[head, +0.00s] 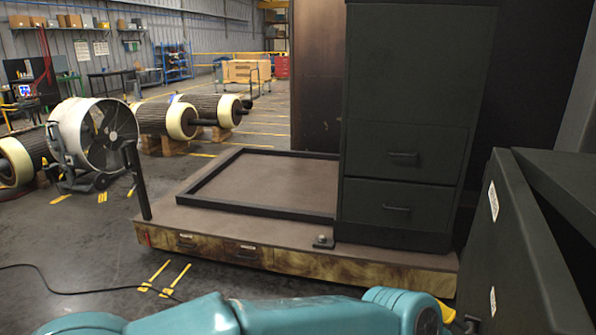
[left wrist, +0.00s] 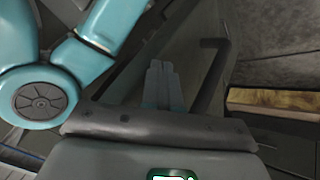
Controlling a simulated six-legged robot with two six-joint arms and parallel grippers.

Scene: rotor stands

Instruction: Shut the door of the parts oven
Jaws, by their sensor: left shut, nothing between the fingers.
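A dark grey-green panel with white labels (head: 515,245) stands at the right of the head view. It looks like the oven door, standing at an angle to the dark body behind it; how far it is open I cannot tell. In the left wrist view a dark panel carries a long black bar handle (left wrist: 208,85). My left gripper (left wrist: 163,70) has its two fingers together and empty, just to the left of the handle, in front of the panel. Whether the fingers touch the panel I cannot tell. My right gripper is not in view.
A dark drawer cabinet (head: 405,150) stands on a low wooden-sided platform (head: 210,222) with a raised black frame (head: 262,208). A drum fan (head: 100,135) and rotors (head: 180,118) on wooden blocks stand at left.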

